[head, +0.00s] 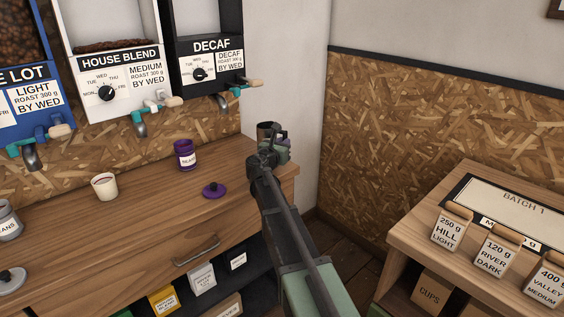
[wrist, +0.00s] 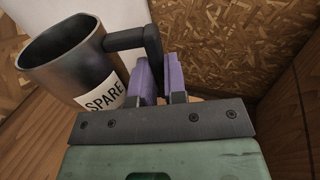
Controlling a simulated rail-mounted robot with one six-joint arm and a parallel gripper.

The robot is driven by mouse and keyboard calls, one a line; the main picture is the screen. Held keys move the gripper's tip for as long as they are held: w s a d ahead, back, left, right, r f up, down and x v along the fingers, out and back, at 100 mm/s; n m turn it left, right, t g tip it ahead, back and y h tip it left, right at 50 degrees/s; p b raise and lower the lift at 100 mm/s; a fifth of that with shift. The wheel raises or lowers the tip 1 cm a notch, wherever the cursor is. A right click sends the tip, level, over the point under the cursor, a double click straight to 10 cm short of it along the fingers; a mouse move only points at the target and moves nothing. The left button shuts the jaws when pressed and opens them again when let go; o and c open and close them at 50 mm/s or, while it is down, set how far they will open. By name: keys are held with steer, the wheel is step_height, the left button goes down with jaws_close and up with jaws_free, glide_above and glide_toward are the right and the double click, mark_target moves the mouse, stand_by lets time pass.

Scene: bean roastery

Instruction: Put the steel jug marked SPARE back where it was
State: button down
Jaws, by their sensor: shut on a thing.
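The steel jug marked SPARE (wrist: 62,62) is large in the wrist view, with its label facing the camera. Its dark handle runs to my gripper (wrist: 160,75), whose purple-padded jaws are shut on it. In the head view my gripper (head: 277,147) is at the right end of the wooden counter, and the jug (head: 264,129) shows just past it, mostly hidden by my arm. I cannot tell whether the jug touches the counter.
A purple jar (head: 185,156), its purple lid (head: 214,190) and a cream cup (head: 104,186) stand on the counter (head: 150,215). Dispensers with taps, such as DECAF (head: 211,45), hang above. A side table (head: 420,225) with labelled bags is at the right, beyond a floor gap.

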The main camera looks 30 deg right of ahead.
step_height(320, 180, down, 4)
steer(key=b, duration=0.3)
steer(key=shift+r, duration=0.35)
steer(key=shift+f, duration=0.2)
steer(key=c, duration=1.2)
jaws_free()
steer(key=shift+o, duration=0.2)
steer(key=shift+r, duration=0.2)
steer(key=v, duration=1.2)
steer(key=s+a+f+m+g+y, duration=0.2)
steer(key=s+f+m+g+y, duration=0.4)
steer(key=s+f+m, duration=0.65)
steer(key=s+a+f+m+g+y, duration=0.2)
steer(key=s+a+m+y, duration=0.2)
steer(key=s+a+m, duration=0.2)
steer(key=s+a+f+m+g+y, duration=0.2)
steer(key=s+a+m+g+y, duration=0.1)
steer(key=s+a+m, duration=0.4)
steer(key=shift+s+f+y, duration=0.35)
steer(key=shift+s+y, duration=0.25)
steer(key=shift+s, duration=0.1)
steer(key=shift+f, duration=0.1)
